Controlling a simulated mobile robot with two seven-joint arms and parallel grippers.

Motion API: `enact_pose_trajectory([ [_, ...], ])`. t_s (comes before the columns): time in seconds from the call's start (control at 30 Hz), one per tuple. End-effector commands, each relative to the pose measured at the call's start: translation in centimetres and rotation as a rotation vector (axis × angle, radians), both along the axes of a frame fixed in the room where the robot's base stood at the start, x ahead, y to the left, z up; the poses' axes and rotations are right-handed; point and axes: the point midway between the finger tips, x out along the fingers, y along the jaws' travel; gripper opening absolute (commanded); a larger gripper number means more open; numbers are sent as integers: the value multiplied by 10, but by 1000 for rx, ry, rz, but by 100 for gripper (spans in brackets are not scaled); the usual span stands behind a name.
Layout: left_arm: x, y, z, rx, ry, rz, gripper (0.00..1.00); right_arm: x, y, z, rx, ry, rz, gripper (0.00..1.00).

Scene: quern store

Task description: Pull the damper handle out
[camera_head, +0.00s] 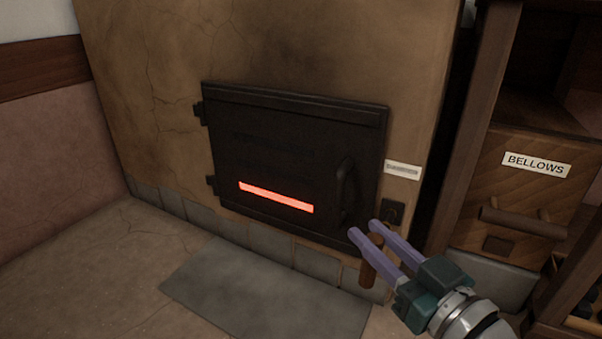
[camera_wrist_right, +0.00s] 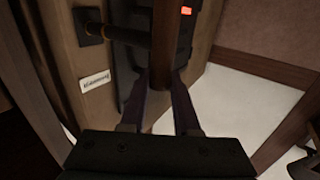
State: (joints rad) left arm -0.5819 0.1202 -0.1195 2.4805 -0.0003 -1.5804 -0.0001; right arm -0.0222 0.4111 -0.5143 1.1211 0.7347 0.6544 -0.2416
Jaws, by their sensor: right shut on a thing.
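The damper handle is a brown wooden grip (camera_head: 369,276) low at the right of the stove front. Its lower end shows below my right gripper (camera_head: 366,231), whose purple fingers are shut on it and hide its upper part. In the right wrist view the wooden grip (camera_wrist_right: 162,45) runs between my two dark fingers (camera_wrist_right: 160,82). A dark rod (camera_wrist_right: 128,36) joins it to a square plate (camera_wrist_right: 88,26). The plate (camera_head: 393,212) also shows in the head view, below a small label (camera_head: 402,170) too small to read. My left gripper is not in view.
The black stove door (camera_head: 270,150) is closed, with a glowing red slot (camera_head: 275,197) and a curved handle (camera_head: 346,190) close to my fingers. A wooden shelf with a drawer marked BELLOWS (camera_head: 515,200) stands close at the right. A grey floor slab (camera_head: 260,290) lies clear in front.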

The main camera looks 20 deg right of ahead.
Motion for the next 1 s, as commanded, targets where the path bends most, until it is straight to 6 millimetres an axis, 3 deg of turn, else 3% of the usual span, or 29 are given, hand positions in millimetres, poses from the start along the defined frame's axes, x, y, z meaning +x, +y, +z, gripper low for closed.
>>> enact_pose_trajectory([
  [0.27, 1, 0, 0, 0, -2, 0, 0, 0, 5, 1, 0, -6, 10, 0],
  [0.3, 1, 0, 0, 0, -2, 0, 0, 0, 5, 1, 0, -6, 10, 34],
  [0.53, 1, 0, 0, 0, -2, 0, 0, 0, 5, 0, -1, -4, 9, 60],
  [0.83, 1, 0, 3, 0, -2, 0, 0, -4, 3, 1, -2, -2, 8, 60],
  [1.0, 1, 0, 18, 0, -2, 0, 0, -30, 1, 3, -1, 4, 8, 60],
])
